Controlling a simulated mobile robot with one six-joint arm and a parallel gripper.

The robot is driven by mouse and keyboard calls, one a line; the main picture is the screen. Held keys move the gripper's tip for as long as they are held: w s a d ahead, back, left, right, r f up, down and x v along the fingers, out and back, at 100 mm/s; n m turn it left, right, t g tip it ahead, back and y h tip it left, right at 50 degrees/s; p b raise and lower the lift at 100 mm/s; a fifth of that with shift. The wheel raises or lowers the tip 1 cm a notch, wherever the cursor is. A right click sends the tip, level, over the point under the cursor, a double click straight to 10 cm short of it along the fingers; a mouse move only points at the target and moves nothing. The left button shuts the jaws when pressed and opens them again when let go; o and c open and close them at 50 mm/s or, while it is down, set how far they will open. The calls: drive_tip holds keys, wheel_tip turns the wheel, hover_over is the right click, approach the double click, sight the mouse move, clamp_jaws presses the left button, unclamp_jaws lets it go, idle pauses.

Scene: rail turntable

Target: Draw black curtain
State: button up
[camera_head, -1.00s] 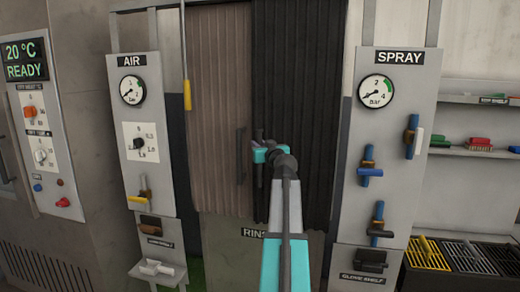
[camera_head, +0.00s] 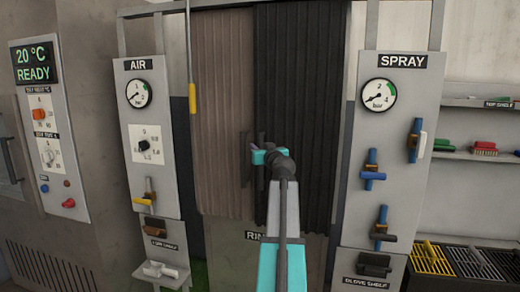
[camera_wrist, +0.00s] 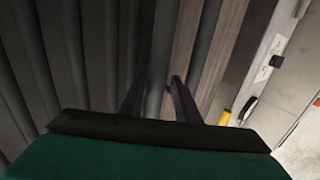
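The black curtain (camera_head: 300,90) hangs in the right part of the booth opening, right of a brown curtain (camera_head: 222,90). Its dark folds fill the left of the wrist view (camera_wrist: 50,50). My gripper (camera_head: 259,158) is in front of the black curtain's left edge, beside a dark upright handle (camera_head: 243,160) on the brown curtain. In the wrist view my two dark fingers (camera_wrist: 159,82) stand apart, pointing at the strip where the curtains meet. I cannot tell whether a black curtain handle lies between them. My wrist partly hides this edge in the head view.
The AIR panel (camera_head: 147,105) stands left of the curtains and the SPRAY panel (camera_head: 400,150) right, both with protruding valves. A yellow-ended hanging rod (camera_head: 192,98) is left of the brown curtain. Shelves (camera_head: 470,155) and slotted bins (camera_head: 468,262) are at the right.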

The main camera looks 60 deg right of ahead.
drive_tip(key=shift+s+f, duration=0.1)
drive_tip(key=b+v, duration=0.1)
drive_tip(key=v, duration=1.2)
drive_tip(key=shift+s+a, duration=0.2)
drive_tip(key=shift+a, duration=0.05)
idle(0.7)
